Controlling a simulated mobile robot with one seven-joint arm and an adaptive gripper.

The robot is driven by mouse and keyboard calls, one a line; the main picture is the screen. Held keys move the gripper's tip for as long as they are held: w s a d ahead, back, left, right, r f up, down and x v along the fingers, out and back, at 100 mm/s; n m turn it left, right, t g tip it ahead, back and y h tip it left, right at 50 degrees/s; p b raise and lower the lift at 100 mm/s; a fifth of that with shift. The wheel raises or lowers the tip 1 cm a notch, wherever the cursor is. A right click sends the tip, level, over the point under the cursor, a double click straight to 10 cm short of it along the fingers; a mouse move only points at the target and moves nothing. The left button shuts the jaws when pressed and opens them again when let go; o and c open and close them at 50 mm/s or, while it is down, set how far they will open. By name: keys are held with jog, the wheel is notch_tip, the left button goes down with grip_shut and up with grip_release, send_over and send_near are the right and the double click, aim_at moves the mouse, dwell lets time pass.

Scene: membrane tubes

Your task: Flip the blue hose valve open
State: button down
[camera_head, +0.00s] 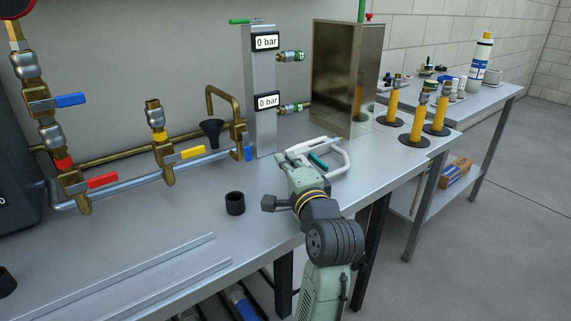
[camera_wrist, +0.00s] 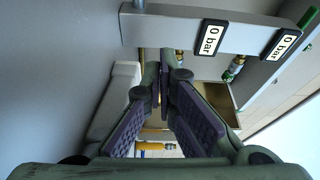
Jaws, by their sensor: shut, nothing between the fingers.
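A blue lever handle (camera_head: 70,100) sticks out to the right from the upper valve on the brass and steel pipework at the far left. A second, smaller blue handle (camera_head: 248,153) hangs down at the pipe end beside the grey gauge column (camera_head: 261,80). I cannot tell which one is the hose valve. My gripper (camera_head: 284,156) is above the bench, right of the column's foot and apart from both blue handles. In the wrist view its purple-padded fingers (camera_wrist: 161,62) are together and empty. No blue handle shows clearly there.
Red (camera_head: 103,181) and yellow (camera_head: 192,153) valve levers sit along the pipe. A black funnel (camera_head: 212,130) stands near the column. A white-framed tool (camera_head: 333,152) lies beside my gripper. A metal box (camera_head: 342,80) stands behind. A black cup (camera_head: 235,203) is on the bench front.

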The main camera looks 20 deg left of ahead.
aim_at(247, 147)
jog(key=p+x, duration=0.1)
jog(key=x, duration=0.5)
jog(key=shift+r, duration=0.15)
jog(key=shift+s+a+p, duration=0.5)
jog(key=shift+s+a, duration=0.6)
jog(key=shift+s, duration=0.05)
jog(key=shift+s+a+f, duration=0.2)
jog(key=shift+s+f, duration=0.05)
jog(key=shift+s, duration=0.05)
jog(key=shift+s+a+f, duration=0.15)
jog(key=shift+s+a, duration=0.25)
jog(key=shift+s, duration=0.1)
jog(key=shift+p, duration=0.3)
